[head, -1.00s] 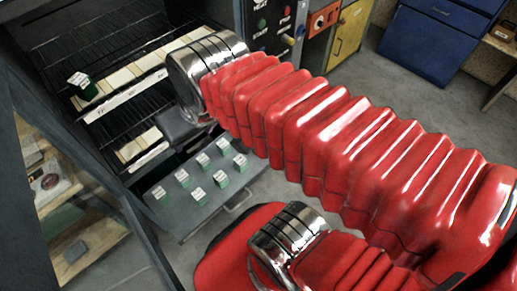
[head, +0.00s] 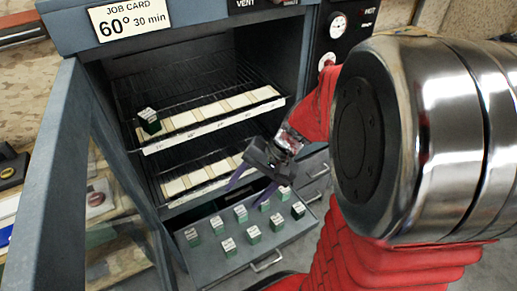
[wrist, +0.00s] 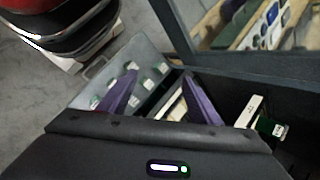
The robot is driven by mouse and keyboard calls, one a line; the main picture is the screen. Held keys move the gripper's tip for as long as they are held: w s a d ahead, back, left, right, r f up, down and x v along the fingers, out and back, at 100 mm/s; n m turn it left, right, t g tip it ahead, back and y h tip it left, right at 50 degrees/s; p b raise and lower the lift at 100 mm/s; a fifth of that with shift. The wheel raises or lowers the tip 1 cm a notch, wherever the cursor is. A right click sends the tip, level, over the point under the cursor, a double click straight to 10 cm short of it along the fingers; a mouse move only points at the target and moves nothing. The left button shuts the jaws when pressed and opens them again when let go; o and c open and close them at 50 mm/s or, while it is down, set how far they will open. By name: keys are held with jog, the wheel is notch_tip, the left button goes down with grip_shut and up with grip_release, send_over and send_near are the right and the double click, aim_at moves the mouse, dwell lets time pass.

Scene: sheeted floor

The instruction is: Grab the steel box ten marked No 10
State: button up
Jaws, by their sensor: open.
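Several small green boxes with white labels stand in the open grey drawer (head: 215,268), such as one at its front (head: 253,234) and one at its left (head: 192,237). One more such box (head: 149,121) stands on the left end of the oven's upper rack; a like box (wrist: 270,128) shows at the right of the wrist view. I cannot read any No 10 label. My gripper (head: 254,184) is open and empty, in front of the lower rack and above the back of the drawer. Its purple fingers (wrist: 158,78) spread apart in the wrist view, with drawer boxes beyond the left one.
The grey oven (head: 205,40) stands open, with pale tiles on its upper rack (head: 215,122) and lower rack (head: 205,187). Its open door (head: 62,165) stands at the left. A job card (head: 129,18) reads 60° 30 min.

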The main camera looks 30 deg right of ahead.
jog(key=w+d+f+m+t+y, duration=0.3)
jog(key=w+d+f+m, duration=0.1)
jog(key=d+f+m, duration=0.4)
jog(key=m+t+h, duration=0.8)
jog(key=m+t, duration=0.1)
jog(key=m, duration=1)
send_near(302, 212)
jog(key=s, duration=0.1)
jog(key=shift+s+r, duration=0.1)
jog(key=shift+r, duration=0.2)
jog(key=shift+n, duration=0.3)
jog(key=shift+x, duration=4.3)
jog(key=shift+d+f, duration=0.1)
jog(key=shift+f, duration=0.1)
